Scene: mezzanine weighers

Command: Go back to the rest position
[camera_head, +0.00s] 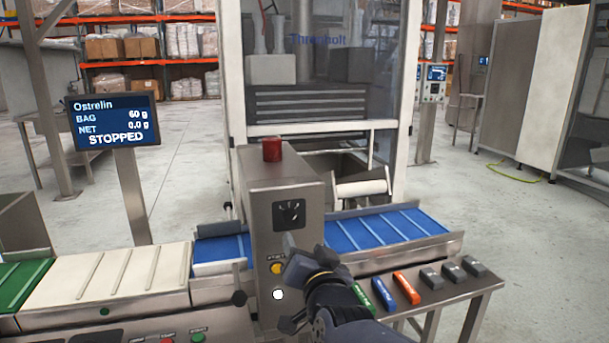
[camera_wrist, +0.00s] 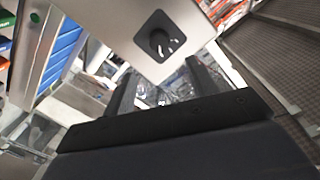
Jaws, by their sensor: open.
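My gripper (camera_head: 300,262) is in front of the steel control box (camera_head: 258,190) on the conveyor line, near the yellow button (camera_head: 277,268). In the wrist view my gripper (camera_wrist: 165,85) is open, with nothing seen between its fingers. The box's black rotary knob (camera_head: 289,214) is above the gripper in the head view. The knob also shows in the wrist view (camera_wrist: 160,42), beyond the fingers. A white button (camera_head: 278,294) is below the yellow one. Part of the box front is hidden behind my gripper.
A steel side table (camera_head: 450,289) at right holds green, blue and orange markers and several grey blocks. Blue belts (camera_head: 385,230) flank the box, and a red lamp (camera_head: 272,149) tops it. A display (camera_head: 116,122) at left reads STOPPED. Open floor (camera_head: 520,250) lies at right.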

